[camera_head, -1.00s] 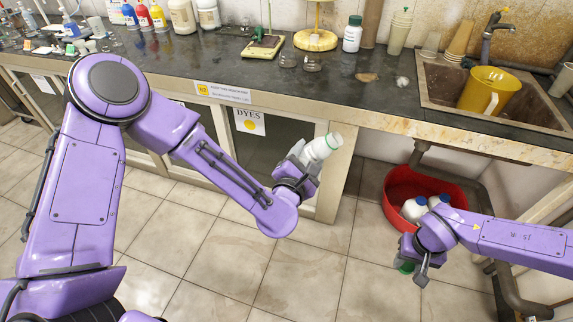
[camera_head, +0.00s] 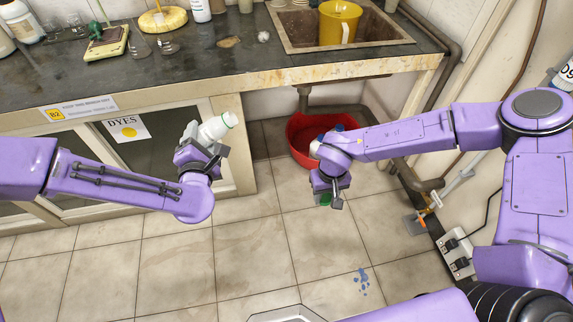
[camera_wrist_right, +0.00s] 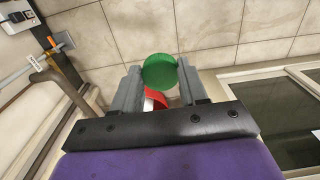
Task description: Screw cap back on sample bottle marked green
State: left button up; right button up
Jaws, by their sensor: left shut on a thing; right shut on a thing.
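A white bottle (camera_head: 217,127) is held tilted in my left gripper (camera_head: 200,148), in front of the bench cabinet. Its end with a thin green mark points up and right; no cap shows on it. My right gripper (camera_head: 328,188) is below and right of the bottle, well apart from it, over the floor. It is shut on a round green cap (camera_head: 324,200), whose edge shows under the gripper. In the right wrist view the green cap (camera_wrist_right: 160,71) sits between the two finger tips.
A red tub (camera_head: 297,138) stands on the floor behind my right gripper, its contents mostly hidden by my arm. A yellow jug (camera_head: 338,22) stands in the sink. Floor space between the grippers is clear.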

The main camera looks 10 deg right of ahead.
jog(key=shift+s+f+g, duration=0.1)
jog(key=shift+f+g, duration=0.05)
jog(key=shift+g, duration=0.15)
jog(key=shift+s+a+f+g+y, duration=0.1)
jog(key=shift+a+g+y, duration=0.15)
jog(key=shift+y, duration=0.25)
jog(key=w+a+r+m+y, duration=0.3)
jog(key=w+a+r, duration=0.1)
jog(key=r, duration=0.4)
jog(key=w+a+r+m+y, duration=0.4)
jog(key=a+r, duration=0.2)
jog(key=r, duration=0.3)
jog(key=w+a+r+m+t+y, duration=0.1)
jog(key=w+a+r+m+y, duration=0.2)
jog(key=r, duration=0.5)
jog(key=shift+w+a+r+m+y, duration=0.15)
jog(key=shift+w+a+m+y, duration=0.15)
jog(key=shift+w+a+y, duration=0.55)
jog(key=shift+h, duration=0.25)
jog(key=shift+w+x, duration=0.2)
jog(key=shift+x, duration=1.9)
